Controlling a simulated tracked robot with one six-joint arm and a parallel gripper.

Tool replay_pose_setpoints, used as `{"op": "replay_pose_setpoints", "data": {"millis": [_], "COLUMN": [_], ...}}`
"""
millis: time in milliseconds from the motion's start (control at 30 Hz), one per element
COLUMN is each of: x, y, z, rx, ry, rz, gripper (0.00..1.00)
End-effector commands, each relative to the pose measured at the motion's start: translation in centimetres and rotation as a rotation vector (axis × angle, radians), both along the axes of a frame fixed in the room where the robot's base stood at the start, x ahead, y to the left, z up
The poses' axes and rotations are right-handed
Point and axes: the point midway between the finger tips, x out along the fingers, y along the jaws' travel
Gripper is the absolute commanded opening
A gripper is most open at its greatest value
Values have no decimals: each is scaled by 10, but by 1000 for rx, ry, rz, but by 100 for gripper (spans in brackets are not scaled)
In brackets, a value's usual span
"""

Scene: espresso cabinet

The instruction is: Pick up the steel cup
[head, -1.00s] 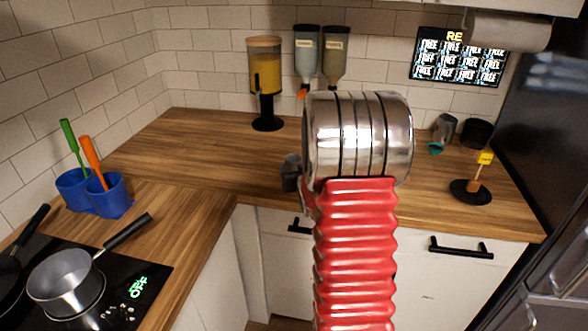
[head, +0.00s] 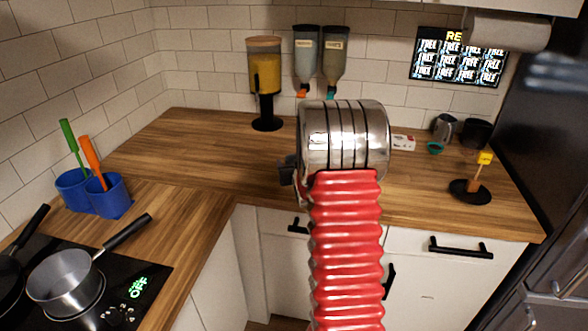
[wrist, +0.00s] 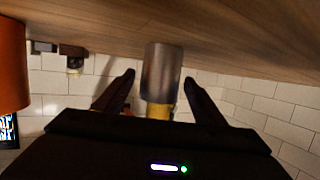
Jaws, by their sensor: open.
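A grey metallic cylinder, which looks like the steel cup (wrist: 163,68), shows in the middle of the wrist view against the wooden counter. The wrist picture appears upside down. My gripper (wrist: 159,77) is open, with one dark finger on each side of the cup. Gaps show between both fingers and the cup in the picture; I cannot tell how far ahead of the fingertips it stands. In the head view my red arm and steel-coloured wrist cover the middle of the counter, and the gripper's fingers and this cup are hidden there.
The yellow dispenser (head: 265,75) stands at the back wall. Two wall dispensers hang beside it. A grey pitcher-like vessel (head: 444,126), a dark pot (head: 475,133) and a small white box (head: 403,142) are at the back right. Blue cups (head: 110,196) stand left. The left-middle counter is clear.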

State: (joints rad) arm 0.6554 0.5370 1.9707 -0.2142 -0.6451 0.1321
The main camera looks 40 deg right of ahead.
Motion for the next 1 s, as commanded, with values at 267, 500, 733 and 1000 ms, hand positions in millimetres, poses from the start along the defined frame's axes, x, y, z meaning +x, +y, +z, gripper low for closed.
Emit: {"op": "replay_pose_setpoints", "data": {"millis": [267, 500, 733, 1000], "x": [5, 5, 5, 5], "y": [-3, -3, -3, -3], "z": [-1, -2, -2, -2], "rx": [0, 0, 0, 0], "ry": [-1, 0, 0, 0], "rz": [0, 0, 0, 0], "gripper": [64, 64, 58, 39]}}
